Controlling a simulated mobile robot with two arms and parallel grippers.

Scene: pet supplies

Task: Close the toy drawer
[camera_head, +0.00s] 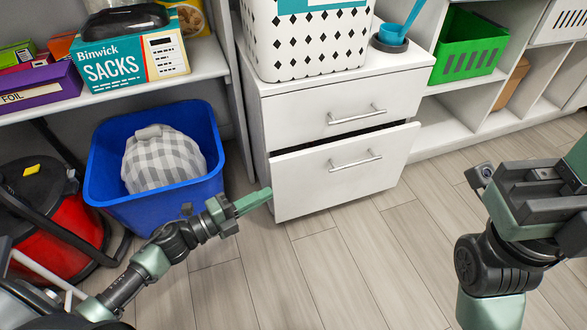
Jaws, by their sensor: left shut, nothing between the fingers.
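The white cabinet (262,95) has two drawers with silver bar handles. The lower drawer (330,190) stands partly open, with a dark gap showing above its front. The upper drawer (325,105) looks closed. My left gripper (262,195) is shut and empty, its green fingertips close to the lower left part of the open drawer's front; I cannot tell if they touch it. My right arm is at the right edge, over the floor and away from the cabinet. Its gripper (545,190) shows there, but its fingertips are not clear.
A blue bin (150,210) with a checked cloth bundle stands left of the cabinet. A red and black vacuum (50,215) is further left. A white basket (310,45) and a blue scoop (400,25) are on the cabinet. The floor in front is clear.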

